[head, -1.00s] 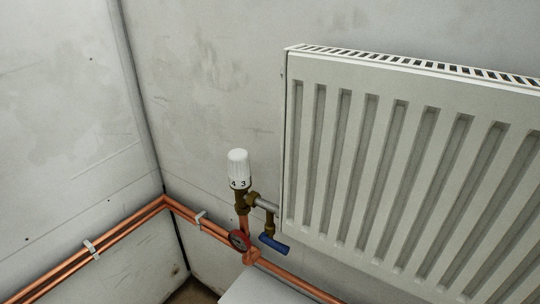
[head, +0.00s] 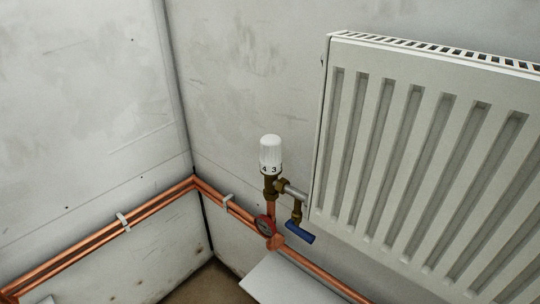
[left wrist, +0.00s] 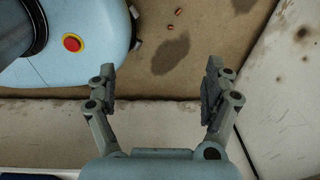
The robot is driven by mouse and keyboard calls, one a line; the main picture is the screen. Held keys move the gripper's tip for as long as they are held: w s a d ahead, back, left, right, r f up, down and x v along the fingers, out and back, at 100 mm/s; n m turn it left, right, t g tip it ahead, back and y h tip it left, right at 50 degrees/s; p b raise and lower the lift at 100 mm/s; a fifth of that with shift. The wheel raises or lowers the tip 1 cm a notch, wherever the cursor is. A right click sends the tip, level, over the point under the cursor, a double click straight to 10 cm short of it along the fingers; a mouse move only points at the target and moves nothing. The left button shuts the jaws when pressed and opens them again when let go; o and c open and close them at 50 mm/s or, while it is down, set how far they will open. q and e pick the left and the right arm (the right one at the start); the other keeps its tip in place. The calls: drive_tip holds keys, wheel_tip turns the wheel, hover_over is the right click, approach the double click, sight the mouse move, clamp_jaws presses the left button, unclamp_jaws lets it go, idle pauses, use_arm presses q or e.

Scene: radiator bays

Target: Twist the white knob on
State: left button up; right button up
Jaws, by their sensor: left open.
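The white knob (head: 270,154) stands upright on a brass valve (head: 270,187) beside the radiator's lower left side in the head view. The numbers 4 and 3 show on its lower band. My left gripper (left wrist: 158,82) shows only in the left wrist view, its two fingers wide apart with nothing between them. It is above the floor and a pale ledge, and the knob is not in that view. My right gripper is in neither view.
A white radiator (head: 420,150) fills the right side. Copper pipes (head: 150,215) run along both walls. A pale ledge (head: 290,285) lies below the valve. The wall left of the knob is clear.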

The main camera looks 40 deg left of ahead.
use_arm(q)
drive_tip(key=shift+s, duration=0.35)
drive_tip(key=c, duration=0.3)
drive_tip(key=n+t+y+p, duration=0.2)
drive_tip(key=n+p, duration=0.7)
drive_tip(key=p, duration=0.8)
approach(271, 151)
drive_tip(key=w, duration=0.1)
drive_tip(key=x, duration=0.7)
drive_tip(key=a+x, duration=0.1)
drive_tip(key=x, duration=0.3)
drive_tip(key=shift+w+f, duration=0.2)
drive_tip(key=shift+w, duration=0.05)
drive_tip(key=shift+t, duration=0.3)
